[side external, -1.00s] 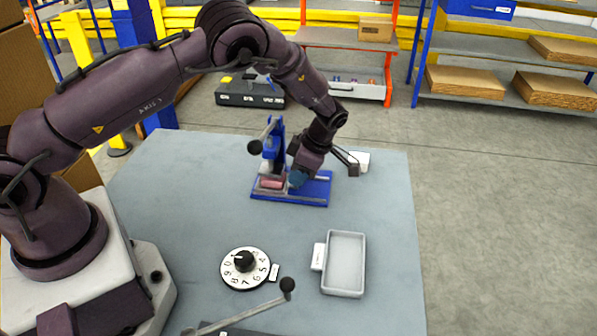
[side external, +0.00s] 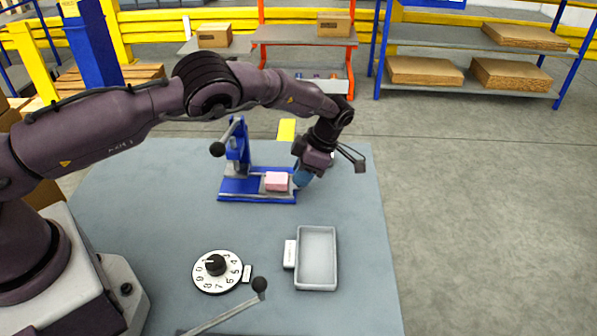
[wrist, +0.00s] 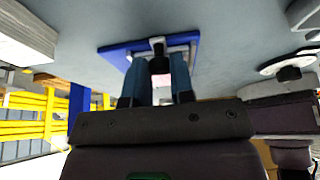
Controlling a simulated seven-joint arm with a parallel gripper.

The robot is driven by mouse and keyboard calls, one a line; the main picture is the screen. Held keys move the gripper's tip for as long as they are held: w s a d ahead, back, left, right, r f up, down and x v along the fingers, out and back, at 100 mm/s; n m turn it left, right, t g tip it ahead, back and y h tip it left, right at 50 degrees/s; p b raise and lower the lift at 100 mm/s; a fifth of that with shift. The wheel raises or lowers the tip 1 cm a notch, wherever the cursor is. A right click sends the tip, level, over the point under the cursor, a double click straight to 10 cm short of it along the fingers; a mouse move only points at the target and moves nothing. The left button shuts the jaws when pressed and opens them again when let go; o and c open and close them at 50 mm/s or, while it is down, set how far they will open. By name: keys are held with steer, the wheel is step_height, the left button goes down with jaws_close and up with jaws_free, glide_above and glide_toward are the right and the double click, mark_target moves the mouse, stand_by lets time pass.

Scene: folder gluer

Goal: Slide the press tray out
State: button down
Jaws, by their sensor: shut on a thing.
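The blue press (side external: 238,150) stands on a blue base plate (side external: 232,198) on the table. The press tray (side external: 265,188) carries a pink block (side external: 277,181) and sits at the right part of the base, clear of the press column. My gripper (side external: 301,178) is at the tray's right end, its blue fingers angled down. In the wrist view my gripper (wrist: 158,68) has its two fingers on either side of a dark handle (wrist: 157,46), over the blue base plate (wrist: 115,52). The fingers partly hide the tray and block there.
A numbered dial (side external: 217,271), an empty grey bin (side external: 316,258) and a lever with a black knob (side external: 259,284) are nearer the camera. The press lever's knob (side external: 217,149) sticks out left. Table to the right of the base is clear.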

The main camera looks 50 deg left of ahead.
steer(key=shift+w+d, duration=0.15)
steer(key=shift+w, duration=0.1)
steer(key=c, duration=1)
jaws_free()
steer(key=shift+s, duration=0.1)
steer(key=v, duration=1.3)
steer(key=shift+s+r, duration=0.1)
steer(key=shift+s, duration=0.1)
